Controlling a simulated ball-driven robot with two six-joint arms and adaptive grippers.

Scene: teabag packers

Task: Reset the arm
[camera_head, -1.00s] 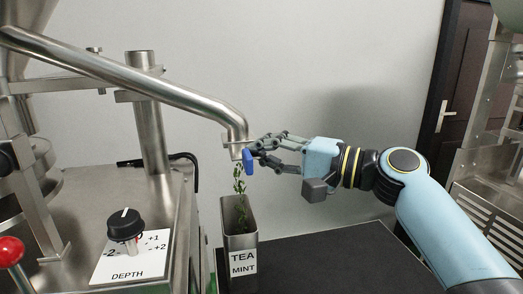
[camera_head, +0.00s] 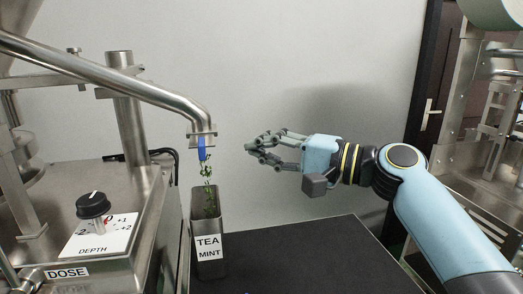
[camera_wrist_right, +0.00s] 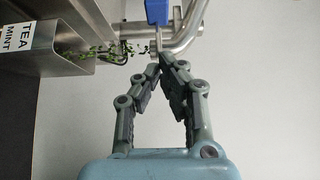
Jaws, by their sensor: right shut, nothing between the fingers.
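My right gripper (camera_head: 252,147) is shut and empty, level in the air to the right of the metal spout (camera_head: 201,128). A clear gap separates its fingertips from the blue lever (camera_head: 201,148) under the spout. In the right wrist view the fingertips (camera_wrist_right: 160,62) meet in a point, with the blue lever (camera_wrist_right: 157,12) and the bent pipe (camera_wrist_right: 188,30) beyond them. My left gripper is not in view.
The steel machine (camera_head: 120,220) with a black DEPTH knob (camera_head: 93,205) and a DOSE label (camera_head: 67,273) fills the left. The dark tabletop (camera_head: 320,250) is bare right of the tin. A door (camera_head: 440,70) and metal rack (camera_head: 485,150) stand at the right.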

